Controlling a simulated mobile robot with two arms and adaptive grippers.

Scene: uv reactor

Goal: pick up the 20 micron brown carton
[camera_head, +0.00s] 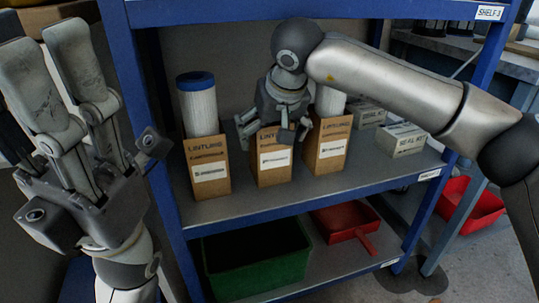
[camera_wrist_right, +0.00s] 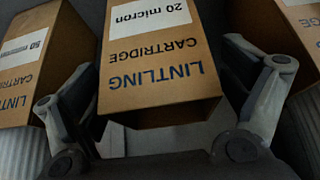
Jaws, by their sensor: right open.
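The 20 micron brown carton (camera_wrist_right: 158,88) fills the middle of the right wrist view, its printed label readable at the top. In the head view it is the middle carton (camera_head: 272,176) of three on the shelf, with its top partly hidden. My right gripper (camera_head: 272,136) is above and in front of it, open. In the right wrist view the fingers of my right gripper (camera_wrist_right: 158,80) stand on either side of the carton; contact cannot be told. My left gripper (camera_head: 100,100) is open and empty at the left, away from the cartons.
A left carton (camera_head: 207,168) with a blue-capped white cartridge (camera_head: 198,104) and a right carton (camera_head: 328,145) flank it closely. White seal kit boxes (camera_head: 402,140) lie further right. A green bin (camera_head: 255,262) and red scoop tray (camera_head: 345,222) are below. A blue post (camera_head: 150,120) stands left.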

